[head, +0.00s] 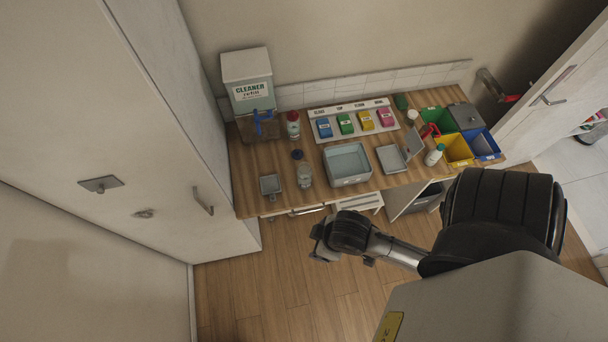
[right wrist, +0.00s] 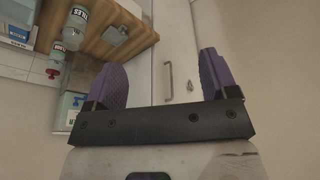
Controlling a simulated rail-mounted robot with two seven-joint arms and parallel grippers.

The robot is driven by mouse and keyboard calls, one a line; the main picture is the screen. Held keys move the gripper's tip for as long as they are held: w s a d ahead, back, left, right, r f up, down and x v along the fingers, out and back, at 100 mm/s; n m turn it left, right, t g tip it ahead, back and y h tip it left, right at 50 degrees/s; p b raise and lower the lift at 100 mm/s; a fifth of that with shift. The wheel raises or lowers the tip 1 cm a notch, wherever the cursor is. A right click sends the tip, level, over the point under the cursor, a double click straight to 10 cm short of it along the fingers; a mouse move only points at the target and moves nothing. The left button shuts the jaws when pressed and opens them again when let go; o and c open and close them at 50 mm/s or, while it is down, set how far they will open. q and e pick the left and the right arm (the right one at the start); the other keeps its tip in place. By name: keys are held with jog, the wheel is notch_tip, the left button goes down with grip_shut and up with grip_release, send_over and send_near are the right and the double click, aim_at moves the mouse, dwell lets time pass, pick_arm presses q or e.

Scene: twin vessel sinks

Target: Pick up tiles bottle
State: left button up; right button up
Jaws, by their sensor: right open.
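The tiles bottle (right wrist: 75,28) is clear and pale with a label reading TILES, and it shows at the upper left of the right wrist view. In the head view a clear open-looking container (head: 304,175), apparently this bottle, stands near the counter's front edge, left of the grey basin. My right gripper (head: 320,247) is in front of the counter, apart from the bottle. In the right wrist view its purple fingers (right wrist: 165,75) are spread and nothing is between them. My left gripper is not in view.
A small grey tray (head: 270,185) and a blue cap (head: 297,154) lie near the bottle. A grey basin (head: 347,163) stands right of it. A red-and-white bottle (head: 293,125) and a cleaner dispenser (head: 248,90) stand behind. A tall cabinet closes off the left.

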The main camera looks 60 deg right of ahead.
dwell(0.4)
jog(key=shift+o, duration=0.4)
jog(key=shift+o, duration=0.9)
jog(key=shift+a, duration=0.1)
